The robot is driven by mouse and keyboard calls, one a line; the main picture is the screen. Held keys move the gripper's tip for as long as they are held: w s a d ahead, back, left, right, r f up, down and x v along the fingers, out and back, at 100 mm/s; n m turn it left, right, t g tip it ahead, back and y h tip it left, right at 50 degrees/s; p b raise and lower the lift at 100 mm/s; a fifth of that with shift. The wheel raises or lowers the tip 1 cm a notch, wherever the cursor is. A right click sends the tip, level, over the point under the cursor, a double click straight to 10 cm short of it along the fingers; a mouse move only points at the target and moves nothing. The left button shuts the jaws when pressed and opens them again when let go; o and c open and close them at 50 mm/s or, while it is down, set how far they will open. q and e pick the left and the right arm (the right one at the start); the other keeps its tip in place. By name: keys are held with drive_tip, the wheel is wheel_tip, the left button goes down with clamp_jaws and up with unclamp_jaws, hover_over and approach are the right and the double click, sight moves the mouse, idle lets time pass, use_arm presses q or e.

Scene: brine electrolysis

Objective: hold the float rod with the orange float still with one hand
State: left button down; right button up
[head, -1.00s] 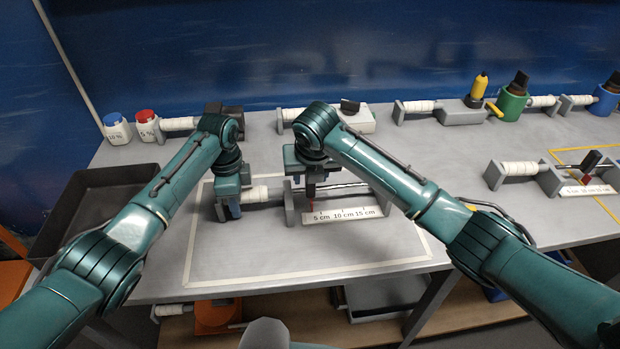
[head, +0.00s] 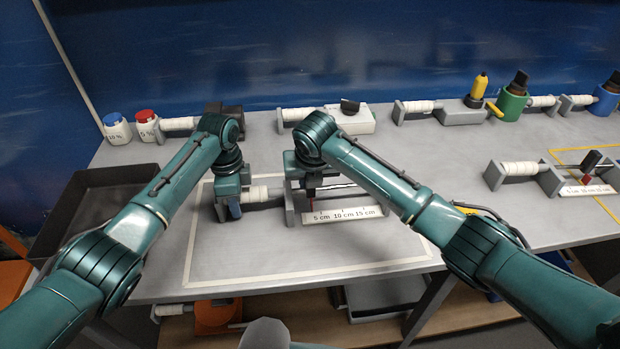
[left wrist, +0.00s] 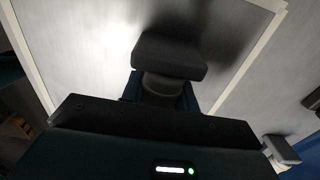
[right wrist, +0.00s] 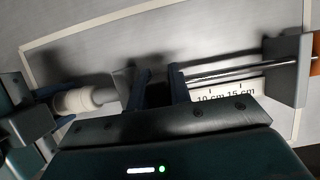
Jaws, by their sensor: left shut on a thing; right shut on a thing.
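My left gripper (head: 229,205) is shut on the dark grey end block (left wrist: 170,58) of the near fixture, left of its white sleeve (head: 262,193). My right gripper (head: 306,178) is at the fixture's left upright, just above the left end of the ruler plate (head: 342,216). It is shut on a small dark red piece (head: 311,194), mostly hidden by the fingers. Thin rods (right wrist: 228,73) run right from there over the ruler to a grey upright (right wrist: 284,75). An orange part (right wrist: 316,68) shows at the right wrist view's edge; in the head view my arm hides it.
A white outline (head: 310,275) on the table surrounds the fixture, with bare table in front. A dark tray (head: 72,215) is at left. Two bottles (head: 117,130) and several similar fixtures stand behind. Another rod fixture (head: 522,170) stands at right.

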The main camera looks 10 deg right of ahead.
clamp_jaws()
drive_tip(key=shift+d, duration=1.15)
drive_tip(key=o, duration=0.9)
unclamp_jaws()
drive_tip(key=shift+a, duration=0.1)
drive_tip(key=shift+c, duration=0.2)
drive_tip(key=v, duration=1.2)
